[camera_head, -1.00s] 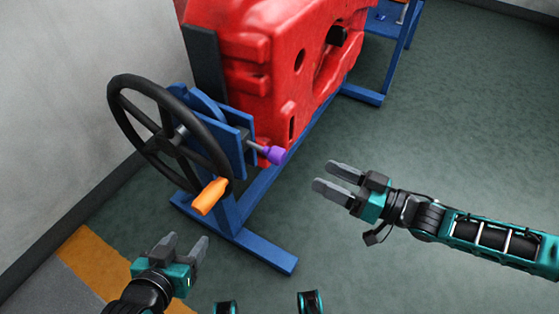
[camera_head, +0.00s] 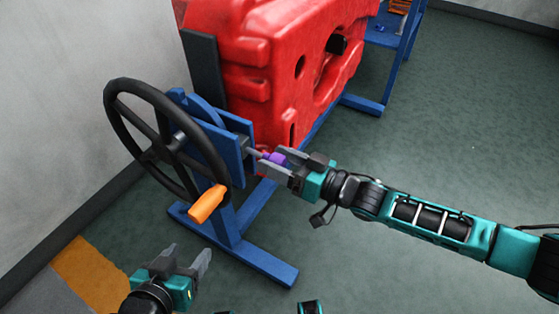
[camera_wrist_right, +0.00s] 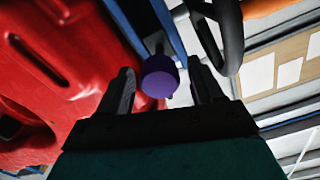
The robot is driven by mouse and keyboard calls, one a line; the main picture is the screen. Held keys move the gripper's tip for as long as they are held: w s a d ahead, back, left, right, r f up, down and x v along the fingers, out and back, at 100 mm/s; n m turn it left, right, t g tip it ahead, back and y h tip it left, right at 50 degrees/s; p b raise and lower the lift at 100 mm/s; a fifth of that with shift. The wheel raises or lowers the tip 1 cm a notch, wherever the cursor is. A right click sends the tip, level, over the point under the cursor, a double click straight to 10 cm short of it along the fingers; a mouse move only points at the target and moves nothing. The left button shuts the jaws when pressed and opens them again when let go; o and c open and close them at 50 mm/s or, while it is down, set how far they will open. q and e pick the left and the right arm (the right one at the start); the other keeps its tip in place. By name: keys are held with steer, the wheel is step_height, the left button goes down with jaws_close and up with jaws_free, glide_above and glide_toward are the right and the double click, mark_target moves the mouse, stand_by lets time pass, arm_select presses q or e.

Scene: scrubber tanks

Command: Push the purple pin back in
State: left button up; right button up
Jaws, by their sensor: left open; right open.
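The purple pin (camera_head: 277,158) sticks out on a grey shaft from the blue bracket (camera_head: 229,160) beside the black handwheel. My right gripper (camera_head: 272,160) is open at the pin, with one finger on either side of its purple end. In the right wrist view the round purple end (camera_wrist_right: 160,77) sits between the two dark fingers of the right gripper (camera_wrist_right: 160,88), with a gap visible beside it. My left gripper (camera_head: 188,258) is open and empty at the lower left, well apart from the pin.
The black handwheel (camera_head: 110,110) with an orange handle (camera_head: 207,204) stands left of the bracket. A large red tank (camera_head: 262,70) rests on the blue frame (camera_head: 262,262) behind. A blue rack (camera_head: 405,40) stands at the back.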

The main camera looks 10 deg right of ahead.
mark_target(261, 153)
steer(key=shift+c, duration=0.3)
jaws_close()
arm_select(q)
steer(key=shift+a+f, duration=0.15)
steer(key=shift+f, duration=0.05)
arm_select(e)
steer(key=shift+a, duration=0.1)
steer(key=shift+w+a, duration=0.25)
steer(key=x, duration=0.3)
steer(key=shift+w+a, duration=0.2)
steer(key=shift+a, duration=0.05)
arm_select(q)
steer(key=shift+w+a+r, duration=0.2)
steer(key=shift+w+a, duration=0.55)
steer(key=shift+a, duration=0.1)
arm_select(e)
steer(key=shift+r, duration=0.1)
steer(key=shift+o, duration=0.3)
jaws_free()
